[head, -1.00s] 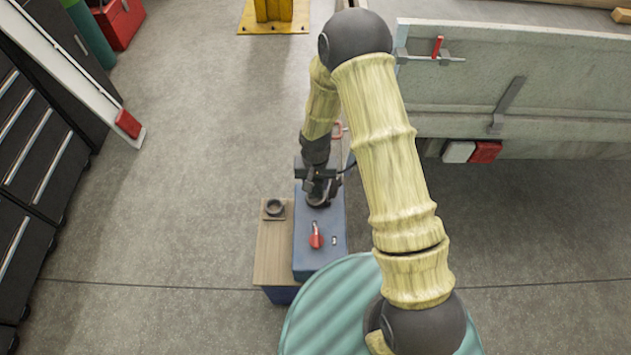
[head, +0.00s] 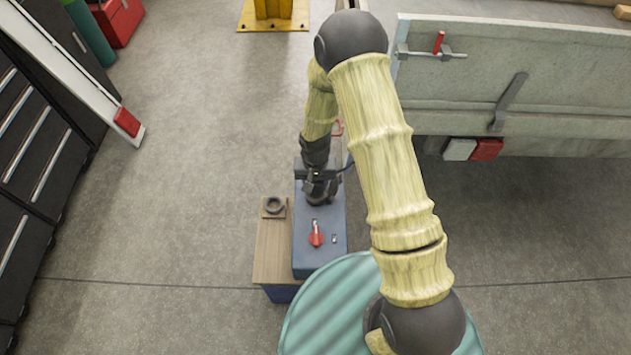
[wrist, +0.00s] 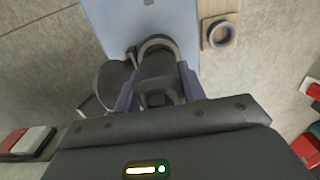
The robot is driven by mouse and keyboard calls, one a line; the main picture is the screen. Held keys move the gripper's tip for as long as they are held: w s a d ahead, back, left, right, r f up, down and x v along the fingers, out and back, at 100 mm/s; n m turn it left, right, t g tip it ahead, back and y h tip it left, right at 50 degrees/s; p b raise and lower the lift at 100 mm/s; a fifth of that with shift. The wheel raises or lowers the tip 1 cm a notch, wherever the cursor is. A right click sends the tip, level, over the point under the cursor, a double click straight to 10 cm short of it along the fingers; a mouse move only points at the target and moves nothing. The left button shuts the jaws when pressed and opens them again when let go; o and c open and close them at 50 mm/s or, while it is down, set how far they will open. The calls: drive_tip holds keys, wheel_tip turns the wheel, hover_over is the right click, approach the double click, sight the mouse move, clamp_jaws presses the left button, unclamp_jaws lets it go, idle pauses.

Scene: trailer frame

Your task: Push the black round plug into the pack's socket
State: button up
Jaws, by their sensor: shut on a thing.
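The blue pack (head: 320,262) stands below my gripper (head: 317,196) in the head view, with a red switch (head: 316,236) on its top. My gripper is shut on the black round plug (wrist: 155,68), which shows between the two fingers in the wrist view. The plug's far end meets a dark round collar (wrist: 158,42) at the pack's near edge in that view, which looks like the socket. The plug seems lined up with it, but I cannot tell how deep it sits. In the head view my gripper hides plug and socket.
A dark ring (head: 274,205) sits on a wooden stand (head: 272,250) left of the pack. A ribbed teal round surface (head: 325,305) is in front. A grey trailer panel (head: 550,95) stands at the right. Open floor lies to the left.

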drive_tip(key=shift+s, duration=0.1)
drive_tip(key=shift+f, duration=0.2)
drive_tip(key=shift+f+b, duration=0.35)
drive_tip(key=shift+f, duration=0.15)
drive_tip(key=shift+f, duration=0.2)
idle(0.5)
drive_tip(key=shift+f+b, duration=0.35)
drive_tip(key=shift+f, duration=0.05)
idle(0.3)
